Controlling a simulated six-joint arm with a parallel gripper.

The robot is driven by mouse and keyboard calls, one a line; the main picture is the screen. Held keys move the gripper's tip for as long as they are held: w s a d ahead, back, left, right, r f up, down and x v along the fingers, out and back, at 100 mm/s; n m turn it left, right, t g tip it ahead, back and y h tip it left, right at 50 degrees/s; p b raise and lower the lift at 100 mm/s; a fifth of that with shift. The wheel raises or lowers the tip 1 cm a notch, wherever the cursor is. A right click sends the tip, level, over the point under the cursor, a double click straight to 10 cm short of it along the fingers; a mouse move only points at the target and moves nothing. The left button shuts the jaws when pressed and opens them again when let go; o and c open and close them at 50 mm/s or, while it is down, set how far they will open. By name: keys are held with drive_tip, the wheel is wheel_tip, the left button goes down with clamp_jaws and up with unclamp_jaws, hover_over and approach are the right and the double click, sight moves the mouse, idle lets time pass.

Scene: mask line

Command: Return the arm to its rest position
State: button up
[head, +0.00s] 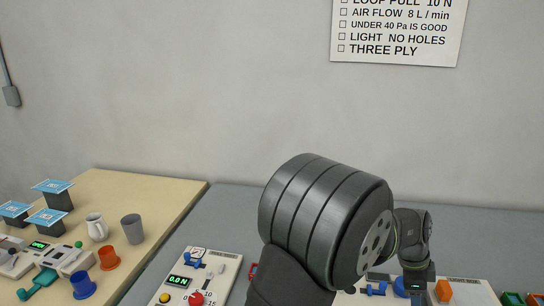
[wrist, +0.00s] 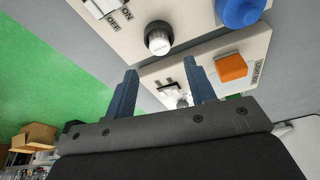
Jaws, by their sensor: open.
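My arm (head: 325,215) fills the lower middle of the head view as large dark ribbed links. Its far end, a smaller dark joint (head: 413,235), is over the panels at the lower right. In the wrist view, my gripper (wrist: 161,66) shows two blue-grey fingers spread apart, with nothing held between them. Beyond the fingers lie panels with a dark knob with a white cap (wrist: 159,38) and an orange button (wrist: 231,67). I cannot tell whether a fingertip touches a panel.
A panel with a 0.0 N display (head: 180,282) stands left of my arm. A wooden table (head: 150,195) at the left holds a white jug (head: 96,227), a grey cup (head: 132,229) and coloured cups. A checklist sign (head: 398,30) hangs on the wall.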

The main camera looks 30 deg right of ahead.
drive_tip(key=x, duration=0.8)
drive_tip(key=shift+a+f, duration=0.1)
drive_tip(key=shift+f, duration=0.1)
drive_tip(key=shift+r, duration=0.5)
